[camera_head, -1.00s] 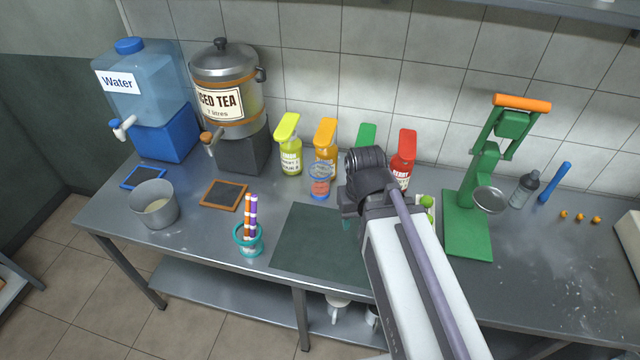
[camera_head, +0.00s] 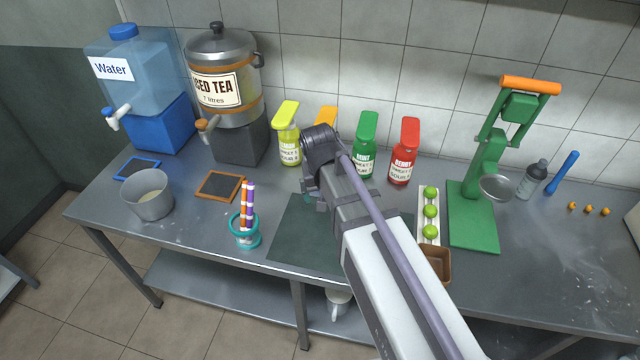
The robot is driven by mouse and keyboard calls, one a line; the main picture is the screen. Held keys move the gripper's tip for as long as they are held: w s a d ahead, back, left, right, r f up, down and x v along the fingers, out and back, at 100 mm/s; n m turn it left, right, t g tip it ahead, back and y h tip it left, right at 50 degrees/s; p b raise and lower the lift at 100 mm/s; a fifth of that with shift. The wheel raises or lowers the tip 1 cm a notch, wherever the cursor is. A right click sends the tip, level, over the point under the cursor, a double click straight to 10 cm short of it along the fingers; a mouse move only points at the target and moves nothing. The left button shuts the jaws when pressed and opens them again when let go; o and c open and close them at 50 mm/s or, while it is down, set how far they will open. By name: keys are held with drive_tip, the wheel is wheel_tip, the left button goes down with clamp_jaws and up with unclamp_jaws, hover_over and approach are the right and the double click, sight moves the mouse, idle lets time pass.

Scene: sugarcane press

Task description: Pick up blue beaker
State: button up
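My gripper (camera_head: 309,184) is over the back edge of the dark green mat (camera_head: 290,243), in front of the orange-capped bottle. My wrist hides its fingertips, so I cannot tell whether it is open or shut. The clear beaker with blue edges and a red band, seen a second ago in front of the bottles, is now behind my gripper. I cannot make it out clearly or tell whether my gripper touches it.
Syrup bottles with yellow (camera_head: 287,135), orange (camera_head: 326,115), green (camera_head: 365,148) and red (camera_head: 403,153) caps line the back. A teal holder with straws (camera_head: 245,232) stands left of the mat. A green press (camera_head: 478,215) and a tray of limes (camera_head: 428,238) are right.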

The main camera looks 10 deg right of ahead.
drive_tip(key=w+a+m+t+h, duration=0.15)
drive_tip(key=w+m, duration=0.25)
drive_tip(key=w, duration=0.5)
drive_tip(key=w+a+m+t+h, duration=0.1)
drive_tip(key=w+m+t+h, duration=0.1)
drive_tip(key=w+m, duration=0.45)
drive_tip(key=shift+n+y, duration=0.25)
drive_tip(key=shift+n, duration=0.6)
drive_tip(key=b+x, duration=0.1)
drive_tip(key=x, duration=0.1)
drive_tip(key=b+x, duration=0.2)
drive_tip(key=w+b+x, duration=0.1)
drive_tip(key=b+x, duration=0.1)
drive_tip(key=shift+a, duration=0.4)
drive_tip(key=b+x, duration=0.5)
drive_tip(key=shift+w+d+f, duration=0.15)
drive_tip(key=shift+d+f, duration=0.1)
drive_tip(key=shift+f, duration=0.05)
drive_tip(key=shift+d+r, duration=0.1)
drive_tip(key=shift+r, duration=0.15)
drive_tip(key=shift+c, duration=0.2)
drive_tip(key=c, duration=1.2)
